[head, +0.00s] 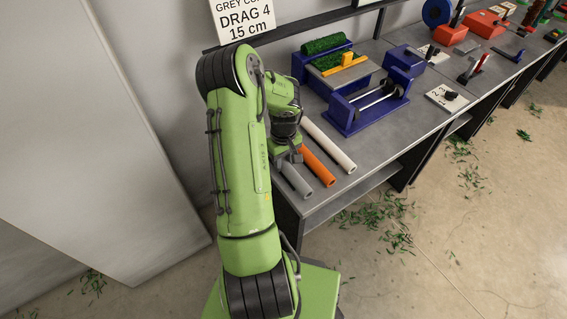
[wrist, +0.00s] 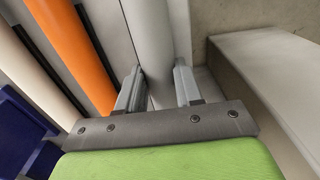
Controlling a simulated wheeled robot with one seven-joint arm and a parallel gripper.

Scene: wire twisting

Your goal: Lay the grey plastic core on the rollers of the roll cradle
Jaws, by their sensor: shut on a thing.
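The grey plastic core (head: 296,182) lies at the left end of the bench, pointing toward the front edge. My gripper (wrist: 158,72) is shut on it, one finger on each side. The core also shows between the fingers in the wrist view (wrist: 148,28). In the head view my arm hides its far end and most of my gripper. The roll cradle (head: 341,119), a blue frame with metal rollers (head: 376,97), stands farther right on the bench. Its rollers are bare.
An orange tube (head: 318,166) lies just right of the grey core, with a white tube (head: 329,145) beyond it. A blue stand with green rolls (head: 326,45) is behind the cradle. A wall is close on the left. The bench (head: 377,147) is clear between the white tube and cradle.

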